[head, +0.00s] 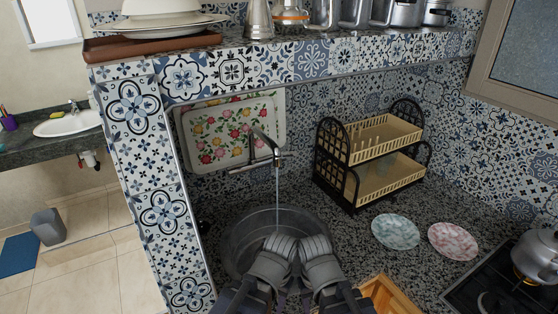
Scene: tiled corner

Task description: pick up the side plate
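Two small plates lie flat on the dark granite counter (350,245), right of the sink: a pale blue-green plate (395,231) and a pink-and-white plate (452,241). The frame does not show which one is the side plate. My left gripper (281,246) and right gripper (315,247) are close together at the bottom middle, over the sink basin, left of and apart from both plates. I see no object held in either, but the finger gaps are not clear.
Water runs from the tap (264,158) into the round sink basin (235,246). A two-tier dish rack (370,160) stands behind the plates. A wooden box (392,296) is at the bottom edge. A stove (505,290) with a kettle (538,256) is at the right.

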